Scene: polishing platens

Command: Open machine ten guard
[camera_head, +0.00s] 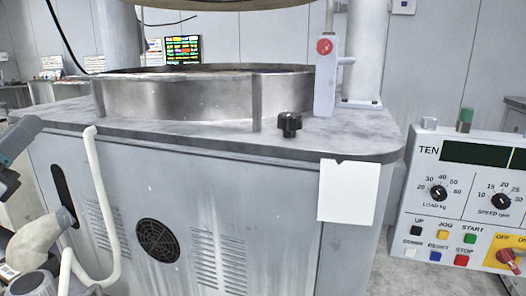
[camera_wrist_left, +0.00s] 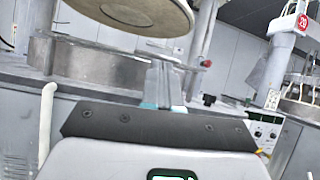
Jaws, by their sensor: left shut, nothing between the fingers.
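The control panel marked TEN (camera_head: 465,185) stands at the right, beside a grey machine cabinet (camera_head: 300,190). A curved metal wall (camera_head: 190,98), which looks like the guard, stands on the cabinet top with a vertical strip at its front right. It also shows in the left wrist view (camera_wrist_left: 85,62). A black knob (camera_head: 289,123) sits on the top in front of it. Part of my left gripper (camera_head: 20,140) shows at the far left edge, apart from the guard. In the left wrist view its fingers (camera_wrist_left: 165,85) are together and empty. My right gripper is not in view.
A grey post with a red button (camera_head: 324,46) stands at the guard's right. A round disc (camera_wrist_left: 140,12) hangs above the guard. A pale hose (camera_head: 104,195) rises along the cabinet's left front. A white sheet (camera_head: 347,192) hangs at the front right corner.

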